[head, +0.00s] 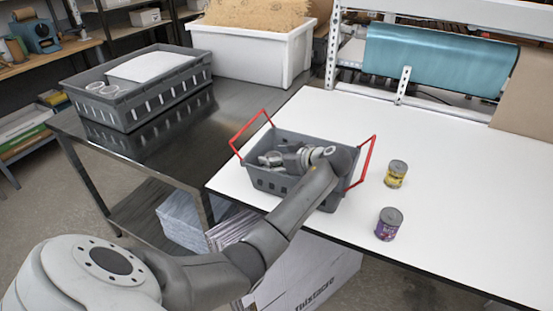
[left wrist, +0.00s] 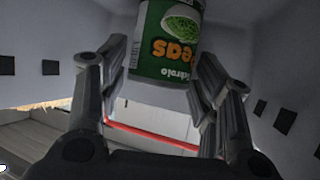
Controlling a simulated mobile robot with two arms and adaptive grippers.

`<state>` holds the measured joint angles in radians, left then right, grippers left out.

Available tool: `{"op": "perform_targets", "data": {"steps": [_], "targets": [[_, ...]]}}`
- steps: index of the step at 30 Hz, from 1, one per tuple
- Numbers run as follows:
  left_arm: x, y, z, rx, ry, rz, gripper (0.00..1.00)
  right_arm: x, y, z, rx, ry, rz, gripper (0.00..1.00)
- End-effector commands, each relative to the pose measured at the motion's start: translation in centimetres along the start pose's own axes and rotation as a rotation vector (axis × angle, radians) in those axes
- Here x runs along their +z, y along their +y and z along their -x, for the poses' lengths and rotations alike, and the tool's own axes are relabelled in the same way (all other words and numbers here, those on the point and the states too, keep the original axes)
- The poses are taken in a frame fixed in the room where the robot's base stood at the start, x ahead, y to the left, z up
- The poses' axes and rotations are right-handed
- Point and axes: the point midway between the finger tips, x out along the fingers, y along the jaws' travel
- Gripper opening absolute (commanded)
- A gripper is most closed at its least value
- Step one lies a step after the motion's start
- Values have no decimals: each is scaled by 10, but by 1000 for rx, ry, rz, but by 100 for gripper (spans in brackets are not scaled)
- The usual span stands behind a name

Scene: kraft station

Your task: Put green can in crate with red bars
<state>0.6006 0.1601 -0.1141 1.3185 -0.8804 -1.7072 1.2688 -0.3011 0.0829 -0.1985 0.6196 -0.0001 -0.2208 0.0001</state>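The grey crate with red bars (head: 270,181) stands at the left edge of the white table. Its red bars rise at both ends, and one bar (left wrist: 150,137) crosses the left wrist view. My left gripper (head: 268,159) reaches down into the crate. The green can (left wrist: 166,62), labelled peas, appears inverted in the left wrist view, between the grey crate walls. My left fingers (left wrist: 164,75) stand on either side of its lower end, looking spread a little wider than the can. The can is not discernible in the head view. My right gripper is not in view.
A yellow can (head: 396,174) and a purple can (head: 389,223) stand on the white table (head: 470,200) right of the crate. A white bin (head: 250,50) is behind. The table's right side is clear.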

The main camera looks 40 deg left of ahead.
Motion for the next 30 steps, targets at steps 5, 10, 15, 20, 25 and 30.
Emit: {"op": "perform_targets", "data": {"steps": [5, 10, 15, 20, 25, 30], "targets": [[0, 0, 0, 0, 0, 0, 58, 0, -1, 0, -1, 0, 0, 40], [0, 1, 9, 3, -1, 1, 58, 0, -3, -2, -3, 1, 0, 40], [1, 1, 38, 5, -3, 1, 58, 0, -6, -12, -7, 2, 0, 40], [0, 1, 63, 3, -1, 2, 58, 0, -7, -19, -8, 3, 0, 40], [-2, 0, 75, 0, 0, 0, 58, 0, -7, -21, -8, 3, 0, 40], [-3, 0, 77, 0, 0, 0, 58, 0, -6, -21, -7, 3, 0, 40]]}}
